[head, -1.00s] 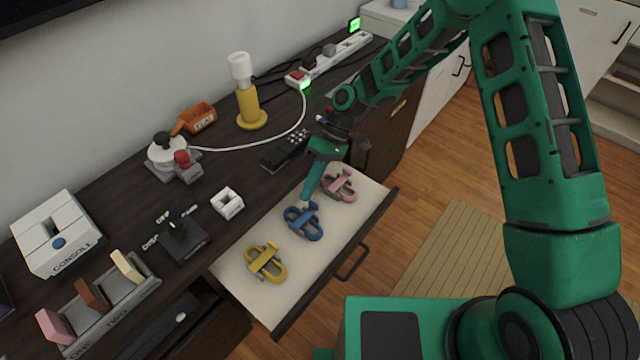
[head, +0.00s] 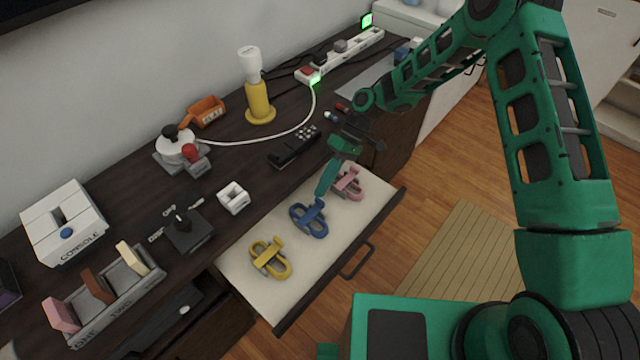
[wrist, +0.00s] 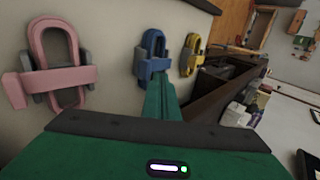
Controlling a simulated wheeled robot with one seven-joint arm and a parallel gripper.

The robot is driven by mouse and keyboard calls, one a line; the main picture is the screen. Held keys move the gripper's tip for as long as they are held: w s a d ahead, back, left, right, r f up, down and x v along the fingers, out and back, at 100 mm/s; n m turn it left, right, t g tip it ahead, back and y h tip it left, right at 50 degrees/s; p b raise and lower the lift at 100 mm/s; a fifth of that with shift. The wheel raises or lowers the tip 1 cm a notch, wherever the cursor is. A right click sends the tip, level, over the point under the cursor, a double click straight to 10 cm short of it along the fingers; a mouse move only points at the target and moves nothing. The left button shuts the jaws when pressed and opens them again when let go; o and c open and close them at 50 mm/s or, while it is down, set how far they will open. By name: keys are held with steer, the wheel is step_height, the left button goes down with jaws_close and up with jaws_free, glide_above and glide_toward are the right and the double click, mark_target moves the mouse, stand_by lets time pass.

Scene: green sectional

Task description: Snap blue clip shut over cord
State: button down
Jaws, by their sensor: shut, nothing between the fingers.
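The blue clip (head: 309,219) lies in the open drawer, between the yellow clip (head: 269,258) and the pink clip (head: 348,184). It is a blue loop with a crossing bar and some grey; whether it is latched is unclear. It also shows in the wrist view (wrist: 152,50). My gripper (head: 322,193) is shut and empty, its fingertips close to the blue clip on the pink clip's side. In the wrist view the green fingers (wrist: 159,88) overlap the clip's lower edge; contact is unclear. A white cord (head: 285,135) runs across the desk; none shows at the blue clip.
The drawer (head: 300,275) is pulled out, with bare pale floor around the clips. On the dark desk stand a yellow lamp-like post (head: 258,100), a remote (head: 294,147), a small white block (head: 233,198) and a joystick (head: 186,230).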

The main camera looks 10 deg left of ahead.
steer(key=shift+r, duration=0.15)
steer(key=w+d+f+v, duration=0.1)
steer(key=v, duration=1.2)
steer(key=s+d+r+m+t+h, duration=0.1)
steer(key=s+d+r+m+t, duration=0.15)
steer(key=d+r, duration=0.45)
steer(key=s+d+r+m+t+h, duration=0.1)
steer(key=s+d+r+m, duration=0.25)
steer(key=d, duration=0.75)
steer(key=s+d+r+m+t+h, duration=0.1)
steer(key=s+d+r+m+h, duration=0.15)
steer(key=d+r, duration=0.45)
steer(key=s+d+r+m+t, duration=0.1)
steer(key=s+d+m, duration=0.2)
steer(key=s+d, duration=0.2)
steer(key=s+d+r+m+t, duration=0.1)
steer(key=s+d+m, duration=0.2)
steer(key=s, duration=0.8)
steer(key=s+d+r+m+t, duration=0.1)
steer(key=s+d+m, duration=0.2)
steer(key=s+d, duration=0.3)
steer(key=shift+s+d, duration=0.4)
steer(key=shift+s, duration=0.8)
